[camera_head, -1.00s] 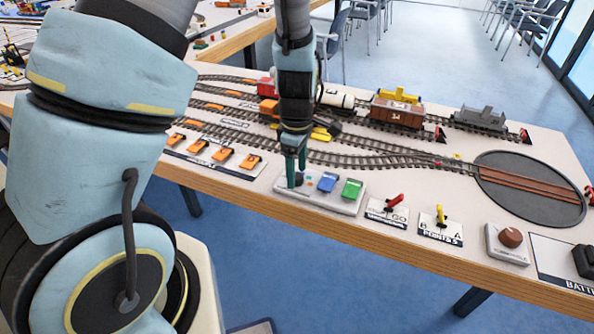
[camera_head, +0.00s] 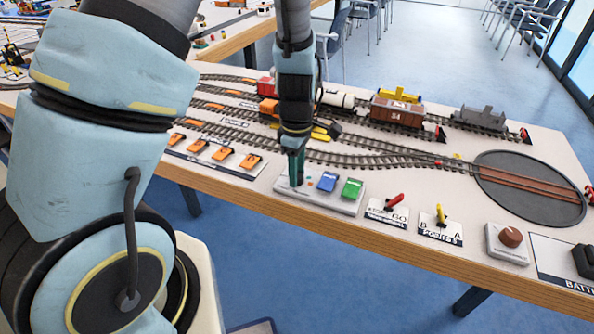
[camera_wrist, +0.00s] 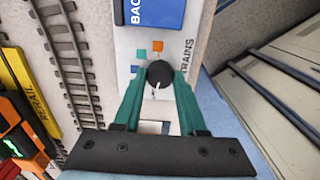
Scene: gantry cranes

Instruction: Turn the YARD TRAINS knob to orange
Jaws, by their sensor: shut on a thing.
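The YARD TRAINS knob (camera_wrist: 159,73) is small, round and black, with a white mark on its lower side in the wrist view. It sits on a light grey panel (camera_head: 333,206) near the table's front edge. My gripper (camera_head: 295,185) points down at the panel's left end. In the wrist view its green fingers are shut on the knob, one on each side. In the head view the fingers mostly hide the knob.
A blue button (camera_head: 327,182) and a green button (camera_head: 352,188) are on the same panel. Orange switches (camera_head: 223,154) stand to the left. A red lever (camera_head: 394,201) and a yellow lever (camera_head: 440,214) stand to the right. Tracks with wagons (camera_head: 397,110) run behind.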

